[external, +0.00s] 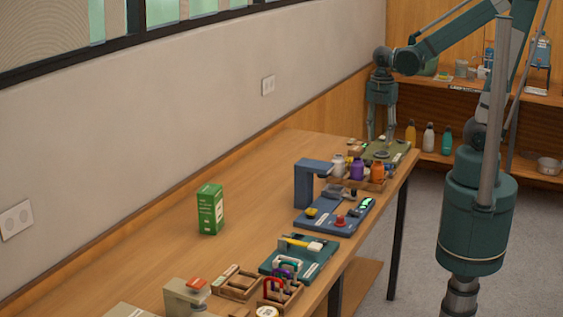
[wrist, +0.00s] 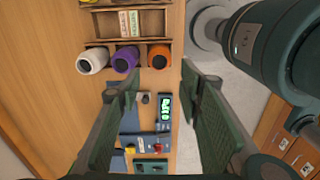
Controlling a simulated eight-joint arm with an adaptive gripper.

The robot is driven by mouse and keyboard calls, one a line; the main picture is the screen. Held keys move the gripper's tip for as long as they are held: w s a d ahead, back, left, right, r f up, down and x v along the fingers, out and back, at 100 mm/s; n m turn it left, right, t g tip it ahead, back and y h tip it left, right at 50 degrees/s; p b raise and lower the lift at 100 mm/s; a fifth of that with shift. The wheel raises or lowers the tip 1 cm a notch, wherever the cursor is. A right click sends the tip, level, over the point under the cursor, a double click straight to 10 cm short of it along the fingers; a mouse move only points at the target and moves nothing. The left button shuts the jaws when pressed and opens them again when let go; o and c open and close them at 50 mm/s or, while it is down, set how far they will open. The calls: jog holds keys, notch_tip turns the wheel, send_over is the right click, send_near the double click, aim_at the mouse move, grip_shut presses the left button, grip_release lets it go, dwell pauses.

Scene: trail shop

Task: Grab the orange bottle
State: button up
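The orange bottle (external: 377,172) stands at the right end of a row in a wooden holder (external: 361,184), beside a purple bottle (external: 357,169) and a white bottle (external: 338,165). In the wrist view the orange bottle (wrist: 158,56) shows its dark round top, right of the purple bottle (wrist: 125,60) and the white bottle (wrist: 91,60). My gripper (external: 381,138) is open and points down near the table's far end, close to the holder. In the wrist view its spread fingers (wrist: 160,76) are apart with nothing held, and the orange bottle appears just beyond the gap.
A blue stand (external: 325,215) with a yellow part and a red button sits before the holder. A green mat (external: 385,151) lies behind it. A green box (external: 211,209) stands on the table's left. Other bottles stand on a back shelf (external: 448,159).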

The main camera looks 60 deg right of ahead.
send_over(377, 171)
jog(key=d, duration=0.3)
jog(key=shift+w+a+f, duration=0.1)
jog(key=shift+w+f, duration=0.05)
jog(key=shift+f, duration=1.65)
jog(key=shift+w+f, duration=0.15)
jog(key=shift+f, duration=1.6)
jog(key=shift+f, duration=0.1)
jog(key=shift+f+b, duration=0.4)
jog(key=shift+f, duration=0.8)
jog(key=shift+f, duration=0.15)
jog(key=shift+a+f+b, duration=0.1)
jog(key=shift+f+b, duration=0.55)
jog(key=shift+f, duration=1.8)
jog(key=shift+c, duration=0.2)
jog(key=c, duration=0.6)
